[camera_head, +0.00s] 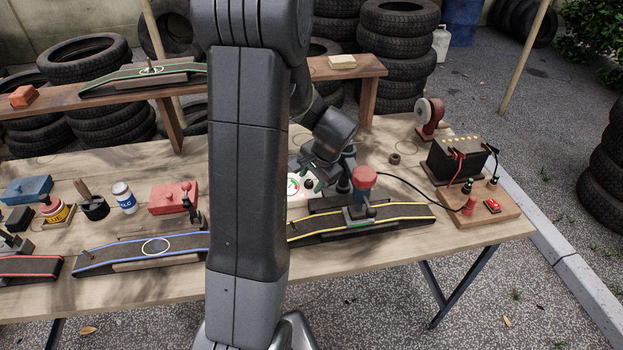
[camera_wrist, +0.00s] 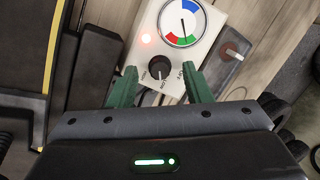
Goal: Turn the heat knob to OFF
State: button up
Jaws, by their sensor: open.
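The heat knob (camera_wrist: 159,67) is a round black knob on a white control box (camera_wrist: 205,50) in the wrist view. A pale mark shows on its lower side; the small lettering around it is too small to read surely. In the head view, my gripper (camera_head: 308,182) is over the box (camera_head: 293,189), which my arm partly hides.
A yellow-edged black track (camera_head: 400,214) with a red-topped part (camera_head: 364,177) lies right beside the box. A battery (camera_head: 457,158) stands at the table's right end.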

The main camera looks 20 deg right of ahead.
jog(key=shift+w+f, duration=0.1)
jog(key=shift+f, duration=0.05)
grip_shut()
jog(key=shift+n, duration=0.3)
jog(key=n+b, duration=0.1)
jog(key=n, duration=0.1)
jog(key=n+g+b, duration=0.1)
jog(key=n+b, duration=0.1)
jog(key=n, duration=0.1)
jog(key=shift+w+a+h, duration=0.15)
jog(key=shift+h, duration=0.25)
jog(key=n+h+b, duration=0.1)
jog(key=n+b, duration=0.1)
jog(key=n, duration=0.3)
jog(key=shift+a+n+g, duration=0.1)
jog(key=shift+n+g, duration=0.2)
jog(key=shift+g, duration=0.1)
